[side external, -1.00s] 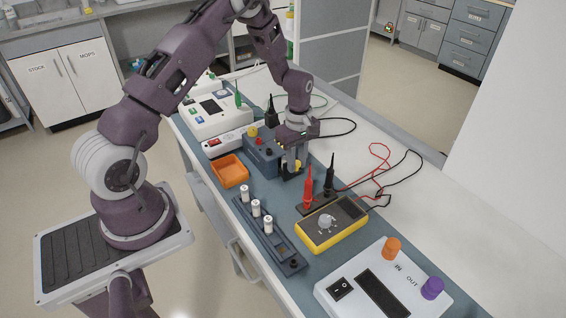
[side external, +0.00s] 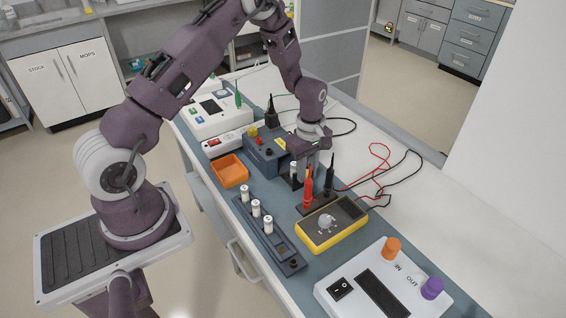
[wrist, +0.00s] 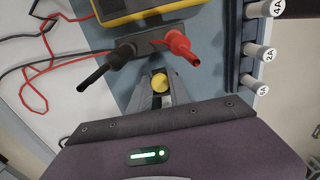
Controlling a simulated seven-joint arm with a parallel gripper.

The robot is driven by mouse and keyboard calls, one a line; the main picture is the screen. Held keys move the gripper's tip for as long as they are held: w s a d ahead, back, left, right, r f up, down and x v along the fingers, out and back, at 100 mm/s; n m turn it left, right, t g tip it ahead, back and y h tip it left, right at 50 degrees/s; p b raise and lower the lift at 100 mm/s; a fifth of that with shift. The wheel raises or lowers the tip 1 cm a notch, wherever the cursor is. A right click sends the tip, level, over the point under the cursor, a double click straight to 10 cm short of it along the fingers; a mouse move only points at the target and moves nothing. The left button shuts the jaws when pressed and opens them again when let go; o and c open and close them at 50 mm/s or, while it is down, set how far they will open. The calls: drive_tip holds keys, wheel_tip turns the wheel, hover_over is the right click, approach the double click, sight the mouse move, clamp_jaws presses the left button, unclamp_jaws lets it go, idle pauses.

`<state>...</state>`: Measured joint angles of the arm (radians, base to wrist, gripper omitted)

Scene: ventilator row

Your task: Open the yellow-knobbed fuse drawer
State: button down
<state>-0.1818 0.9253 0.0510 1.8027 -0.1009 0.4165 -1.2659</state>
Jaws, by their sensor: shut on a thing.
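The blue-grey fuse box (side external: 262,152) stands on the mat below my arm in the side view. Its drawer (side external: 288,182) sticks out from the side facing my gripper, and a white cylinder, seemingly a fuse (side external: 294,170), shows in it. My gripper (wrist: 159,88) is shut on the yellow knob (wrist: 160,81), which shows between the fingertips in the wrist view. In the side view the knob is hidden, and the fingers are partly behind the red probe.
A red probe (side external: 308,188) and a black probe (side external: 330,176) stand in a holder close to my gripper. Nearby are the yellow meter (side external: 316,243), an orange tray (side external: 230,169) and a fuse rack (side external: 279,250).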

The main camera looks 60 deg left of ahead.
drive_tip(key=c, duration=1.3)
unclamp_jaws()
drive_tip(key=shift+r, duration=3)
